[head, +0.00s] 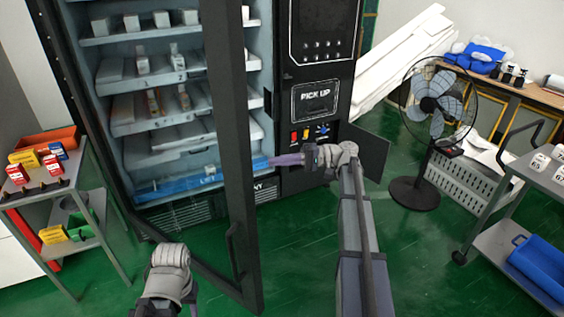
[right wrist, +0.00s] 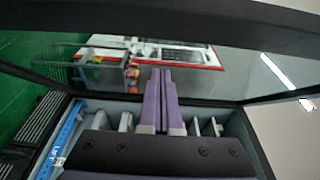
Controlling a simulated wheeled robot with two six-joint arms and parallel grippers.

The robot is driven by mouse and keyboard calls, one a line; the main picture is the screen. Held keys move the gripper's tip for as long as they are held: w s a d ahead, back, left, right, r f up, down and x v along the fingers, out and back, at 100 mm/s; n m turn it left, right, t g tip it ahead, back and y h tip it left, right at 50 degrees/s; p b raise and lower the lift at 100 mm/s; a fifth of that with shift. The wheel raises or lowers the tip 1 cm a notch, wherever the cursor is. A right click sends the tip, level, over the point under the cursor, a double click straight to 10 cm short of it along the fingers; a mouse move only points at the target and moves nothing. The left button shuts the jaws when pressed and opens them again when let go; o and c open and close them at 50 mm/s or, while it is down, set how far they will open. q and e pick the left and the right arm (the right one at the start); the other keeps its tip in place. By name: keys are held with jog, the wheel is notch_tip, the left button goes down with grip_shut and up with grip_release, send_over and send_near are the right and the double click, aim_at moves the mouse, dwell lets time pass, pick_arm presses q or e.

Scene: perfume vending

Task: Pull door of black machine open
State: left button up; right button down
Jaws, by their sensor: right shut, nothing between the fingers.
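The black vending machine (head: 68,30) stands at the centre left of the head view. Its glass door (head: 236,130) is swung outward, and the shelved inside shows. The door's handle (head: 233,250) is low on the frame. My right gripper (head: 270,161) is shut and empty, its purple fingers pointing left beside the door frame, in front of the cabinet's opening. In the right wrist view the shut fingers (right wrist: 160,100) lie between the glass door above and the shelves below. I cannot tell whether they touch the door. My left arm shows at the bottom; its fingers do not show.
A small rack (head: 75,185) with boxes stands left of the machine. A black fan (head: 415,190) and a grey cart (head: 500,245) stand at the right. A small black flap (head: 362,150) is open by the pick-up slot. Green floor (head: 310,260) is free in front.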

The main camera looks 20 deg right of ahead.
jog(key=shift+s+a, duration=0.15)
jog(key=shift+a, duration=1.3)
jog(key=shift+s+a, duration=0.2)
jog(key=shift+a, duration=1.3)
jog(key=shift+s+a, duration=0.15)
jog(key=shift+a, duration=1.3)
